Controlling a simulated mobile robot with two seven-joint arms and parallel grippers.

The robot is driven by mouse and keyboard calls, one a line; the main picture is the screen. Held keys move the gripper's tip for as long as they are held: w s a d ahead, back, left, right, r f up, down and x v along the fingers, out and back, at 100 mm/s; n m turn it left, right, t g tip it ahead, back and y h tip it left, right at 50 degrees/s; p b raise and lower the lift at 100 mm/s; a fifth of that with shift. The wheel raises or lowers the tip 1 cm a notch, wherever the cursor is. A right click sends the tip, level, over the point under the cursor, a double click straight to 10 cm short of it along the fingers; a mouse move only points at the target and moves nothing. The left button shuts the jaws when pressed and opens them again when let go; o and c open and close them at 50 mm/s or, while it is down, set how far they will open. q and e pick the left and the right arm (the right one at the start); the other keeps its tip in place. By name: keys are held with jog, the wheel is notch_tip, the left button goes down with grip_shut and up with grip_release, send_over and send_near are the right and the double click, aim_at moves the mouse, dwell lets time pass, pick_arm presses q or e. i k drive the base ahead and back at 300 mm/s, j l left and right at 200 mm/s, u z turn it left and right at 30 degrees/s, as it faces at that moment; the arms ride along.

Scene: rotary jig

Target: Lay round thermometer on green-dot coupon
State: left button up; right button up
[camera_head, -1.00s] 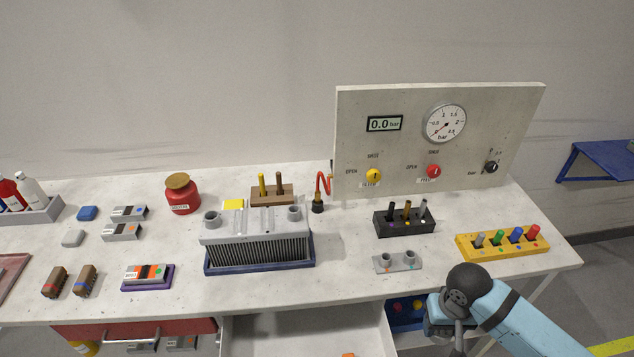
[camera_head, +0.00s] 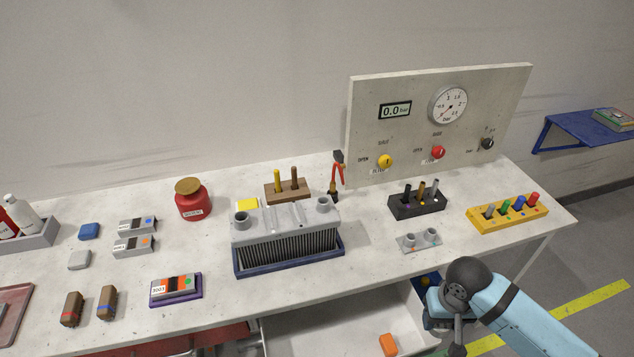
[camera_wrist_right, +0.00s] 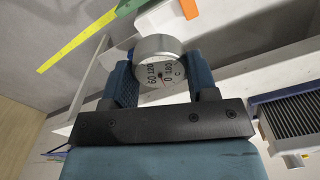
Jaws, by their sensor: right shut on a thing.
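The round thermometer (camera_wrist_right: 160,68), a silver disc with a white dial marked in C, is held between the two blue fingers of my right gripper (camera_wrist_right: 161,72) in the right wrist view. In the head view my right arm (camera_head: 462,290) is at the lower right, in front of the bench edge; its fingertips and the thermometer cannot be made out there. The green-dot coupon (camera_head: 172,287) is a grey block with an orange patch and a green dot, lying in a purple tray (camera_head: 176,302) at the front left of the bench. My left gripper is not in view.
Two other coupons, blue-dot (camera_head: 137,225) and orange-dot (camera_head: 133,246), lie behind. Two brown blocks (camera_head: 72,308) stand left of the purple tray. A finned grey unit (camera_head: 288,240) stands to its right. An open drawer (camera_head: 330,335) juts out below the bench.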

aim_at(173, 284)
jog(key=j, duration=0.45)
jog(key=k+j, duration=0.15)
jog(key=j, duration=0.35)
jog(key=j+z, duration=0.1)
jog(key=j, duration=0.35)
jog(key=k+j, duration=0.15)
jog(key=j, duration=0.3)
